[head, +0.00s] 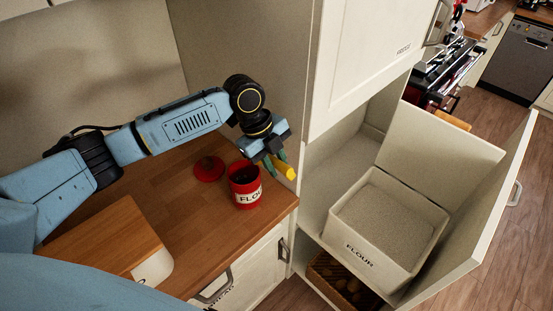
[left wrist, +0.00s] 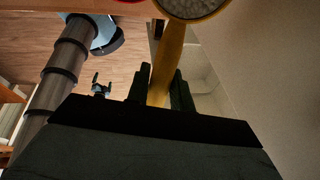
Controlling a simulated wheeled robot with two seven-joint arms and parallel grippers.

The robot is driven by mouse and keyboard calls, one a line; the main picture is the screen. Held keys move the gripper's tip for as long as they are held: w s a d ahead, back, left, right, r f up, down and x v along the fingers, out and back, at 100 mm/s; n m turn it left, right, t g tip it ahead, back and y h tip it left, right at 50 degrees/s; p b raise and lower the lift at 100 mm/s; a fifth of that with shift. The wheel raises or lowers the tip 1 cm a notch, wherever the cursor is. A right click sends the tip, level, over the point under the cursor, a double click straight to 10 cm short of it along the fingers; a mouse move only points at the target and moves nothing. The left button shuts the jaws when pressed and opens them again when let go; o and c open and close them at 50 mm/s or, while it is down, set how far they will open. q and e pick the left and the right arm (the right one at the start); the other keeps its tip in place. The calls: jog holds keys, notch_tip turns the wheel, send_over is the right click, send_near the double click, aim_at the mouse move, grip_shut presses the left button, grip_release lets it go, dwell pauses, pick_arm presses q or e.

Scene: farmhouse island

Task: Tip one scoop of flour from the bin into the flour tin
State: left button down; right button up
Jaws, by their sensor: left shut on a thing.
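The red flour tin (head: 245,187) stands open on the wooden counter, dark inside. Its red lid (head: 208,168) lies on the counter to the left. My left gripper (head: 276,164) is above and just right of the tin, shut on the yellow scoop (head: 286,170). In the left wrist view its fingers (left wrist: 160,88) grip the scoop's handle (left wrist: 171,55). The scoop's round bowl holds pale, speckled flour (left wrist: 193,7); the top is cut off by the frame. The white flour bin (head: 362,250) sits at the right, filled with flour. My right gripper (left wrist: 102,87) shows small and distant, its prongs apart.
A white box with a wooden lid (head: 108,238) stands at the counter's front left. A tall cabinet panel (head: 312,90) rises between counter and bin. An open cabinet door (head: 485,210) is right of the bin. A brown basket (head: 340,283) sits below it.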

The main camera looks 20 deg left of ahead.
pick_arm(q)
jog(key=shift+s+a+t, duration=0.1)
jog(key=shift+s+t, duration=0.15)
jog(key=shift+t, duration=0.25)
jog(key=shift+s+a+t+h, duration=0.1)
jog(key=shift+s+t+h, duration=0.1)
jog(key=shift+t+h, duration=0.25)
jog(key=shift+s+a+r+m+t+h+b, duration=0.2)
jog(key=shift+s+t+h+b, duration=0.25)
jog(key=shift+t+b, duration=0.65)
jog(key=shift+s+a+f+m+t+h+b, duration=0.15)
jog(key=shift+s+m+t+h+b, duration=0.15)
jog(key=shift+t+h+b, duration=0.55)
jog(key=shift+s+a+r+m+t+h+b, duration=0.1)
jog(key=shift+s+m+t+h+b, duration=0.25)
jog(key=shift+t+b, duration=0.95)
